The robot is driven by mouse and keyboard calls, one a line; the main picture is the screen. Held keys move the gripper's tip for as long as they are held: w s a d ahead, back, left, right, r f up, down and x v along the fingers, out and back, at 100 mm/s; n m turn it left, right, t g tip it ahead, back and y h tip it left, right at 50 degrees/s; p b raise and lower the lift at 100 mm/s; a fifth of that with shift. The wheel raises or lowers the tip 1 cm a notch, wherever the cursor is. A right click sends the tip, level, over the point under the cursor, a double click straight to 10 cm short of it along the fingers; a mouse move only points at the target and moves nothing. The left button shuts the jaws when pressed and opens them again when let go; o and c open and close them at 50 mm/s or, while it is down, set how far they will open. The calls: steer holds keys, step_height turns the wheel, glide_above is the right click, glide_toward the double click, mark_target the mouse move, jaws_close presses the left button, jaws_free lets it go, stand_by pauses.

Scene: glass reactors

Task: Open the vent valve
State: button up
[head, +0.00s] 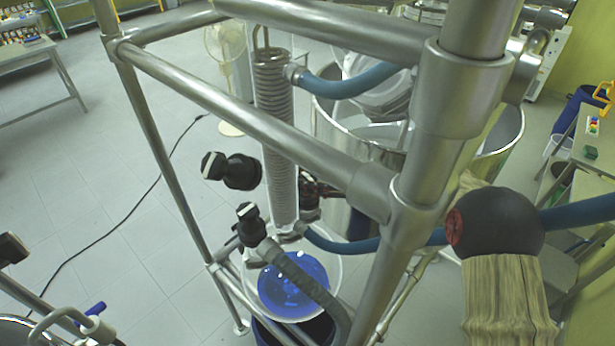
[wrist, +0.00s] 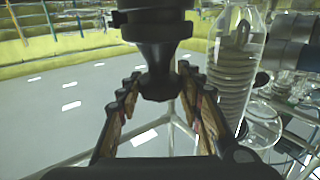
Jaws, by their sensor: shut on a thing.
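In the wrist view, my gripper (wrist: 160,88) has its two dark, brown-padded fingers on either side of the narrow lower part of a black valve knob (wrist: 157,55). The fingers are closed on it. The knob has a wide collar above and a tapered neck below. I cannot make out my gripper in the head view. There, a black knob with a white stripe (head: 231,171) sits left of the glass coil condenser (head: 275,125). A second black knob (head: 251,224) sits lower, beside the coil's foot. I cannot tell which knob is the held one.
Metal frame bars (head: 240,110) cross in front of the condenser. A glass vessel with blue liquid (head: 293,285) stands below. Blue hoses (head: 350,82) run to the right. A black ball (head: 495,222) is at the right. The glass coil (wrist: 232,80) is close right of my gripper. Open floor lies left.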

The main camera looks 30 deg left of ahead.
steer(key=shift+n+g+h, duration=0.3)
steer(key=shift+n+g, duration=0.3)
steer(key=shift+g, duration=0.3)
steer(key=o, duration=1.2)
steer(key=v, duration=1.2)
steer(key=shift+c, duration=0.5)
